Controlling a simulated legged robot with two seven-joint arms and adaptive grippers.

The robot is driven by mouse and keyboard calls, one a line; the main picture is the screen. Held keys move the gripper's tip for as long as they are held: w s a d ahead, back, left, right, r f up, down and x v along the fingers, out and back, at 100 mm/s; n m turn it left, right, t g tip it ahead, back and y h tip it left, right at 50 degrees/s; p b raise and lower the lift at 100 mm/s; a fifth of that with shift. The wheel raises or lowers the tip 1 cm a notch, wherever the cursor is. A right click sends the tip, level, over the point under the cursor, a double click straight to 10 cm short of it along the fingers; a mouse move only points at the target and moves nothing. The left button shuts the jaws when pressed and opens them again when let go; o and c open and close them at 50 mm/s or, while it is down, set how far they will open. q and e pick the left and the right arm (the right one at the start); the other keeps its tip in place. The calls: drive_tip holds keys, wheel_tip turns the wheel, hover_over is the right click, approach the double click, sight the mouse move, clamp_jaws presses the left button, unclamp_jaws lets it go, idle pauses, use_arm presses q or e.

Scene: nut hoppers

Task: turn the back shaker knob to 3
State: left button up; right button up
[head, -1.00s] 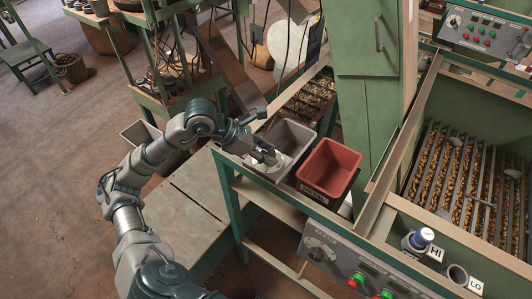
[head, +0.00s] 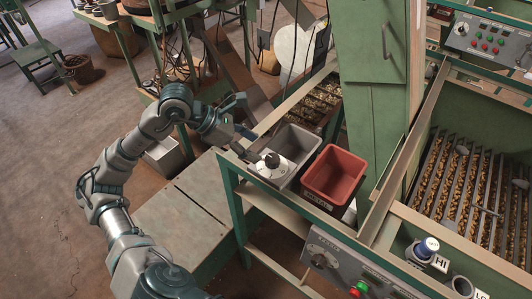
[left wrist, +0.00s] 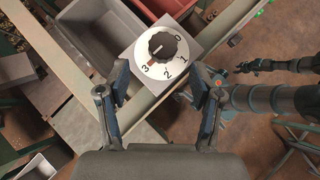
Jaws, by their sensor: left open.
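A square grey plate with a white dial (head: 268,171) sits at the table's edge, left of the front of the grey bin. In the left wrist view the dial (left wrist: 171,67) reads 0, 1, 2, 3, with a red mark by the 3. Its black knob (left wrist: 162,46) has a pale line that appears to point toward the 3. My left gripper (head: 244,145) is open, just behind and left of the dial. In the left wrist view its fingers (left wrist: 160,92) are apart and empty, with the dial beyond them and no contact visible.
A grey bin (head: 313,137) and a red bin (head: 357,158) stand beside the dial. A front panel (head: 335,265) carries another knob and lit buttons. A far panel (head: 485,33) has its own knob. Dark jointed parts at right in the left wrist view look like my other arm.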

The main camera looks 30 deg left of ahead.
use_arm(q)
drive_tip(key=v, duration=0.4)
idle(0.5)
